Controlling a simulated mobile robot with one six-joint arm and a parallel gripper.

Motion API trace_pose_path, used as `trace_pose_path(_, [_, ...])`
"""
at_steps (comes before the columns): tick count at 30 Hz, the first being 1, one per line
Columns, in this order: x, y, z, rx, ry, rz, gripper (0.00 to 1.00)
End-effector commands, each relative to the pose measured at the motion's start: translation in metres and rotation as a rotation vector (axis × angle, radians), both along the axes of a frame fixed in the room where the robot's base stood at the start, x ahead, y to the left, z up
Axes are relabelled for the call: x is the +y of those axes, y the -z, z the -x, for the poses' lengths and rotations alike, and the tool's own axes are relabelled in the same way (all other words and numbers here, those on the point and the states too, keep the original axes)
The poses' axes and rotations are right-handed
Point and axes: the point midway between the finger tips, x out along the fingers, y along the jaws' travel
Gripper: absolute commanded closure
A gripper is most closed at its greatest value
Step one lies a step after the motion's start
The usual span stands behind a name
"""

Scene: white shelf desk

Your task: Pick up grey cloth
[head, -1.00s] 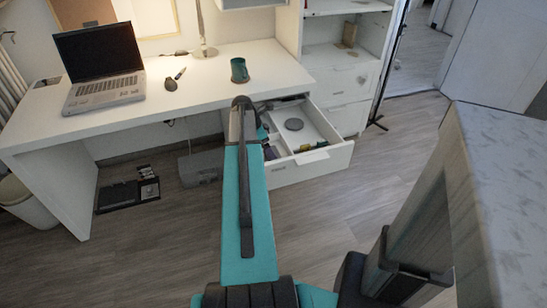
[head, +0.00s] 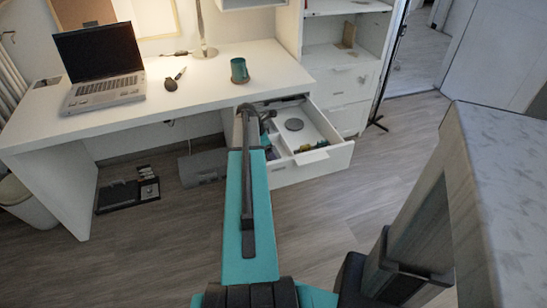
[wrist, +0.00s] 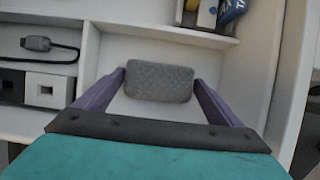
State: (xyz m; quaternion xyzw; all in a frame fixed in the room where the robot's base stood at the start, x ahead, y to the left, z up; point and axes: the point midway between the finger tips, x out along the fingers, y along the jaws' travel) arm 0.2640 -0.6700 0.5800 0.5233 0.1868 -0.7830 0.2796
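The grey cloth (wrist: 160,82) is a small, rounded rectangular block in the wrist view. It lies on the white floor of a compartment of the open drawer (head: 315,172). My gripper (wrist: 159,78) is open, with one purple finger at the left end of the cloth and one at the right end. The fingertips are very close to its ends; I cannot tell whether they touch it. In the head view my arm reaches over the drawer's left side, and I cannot make out the cloth there.
A cable plug (wrist: 38,43) and a black-and-white box (wrist: 45,89) are left of the compartment. A blue item (wrist: 230,10) lies behind its far wall. The desk (head: 200,88) above holds a laptop (head: 103,91) and green cup (head: 239,70).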

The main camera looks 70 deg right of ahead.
Motion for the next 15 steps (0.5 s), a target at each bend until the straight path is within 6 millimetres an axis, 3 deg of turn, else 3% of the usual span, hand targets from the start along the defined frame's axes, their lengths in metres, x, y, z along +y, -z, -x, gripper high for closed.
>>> trace_pose_path(1, [0.0, 0.0, 0.0, 0.0, 0.0, 0.0, 0.2])
trace_pose_path(4, [-0.0001, 0.0, 0.0001, 0.0, 0.0, 0.0, 0.37])
trace_pose_path(6, [-0.0001, -0.0002, 0.0001, 0.0, 0.0, 0.0, 0.4])
trace_pose_path(15, [-0.0002, -0.0035, 0.0002, 0.0, 0.001, 0.0, 0.41])
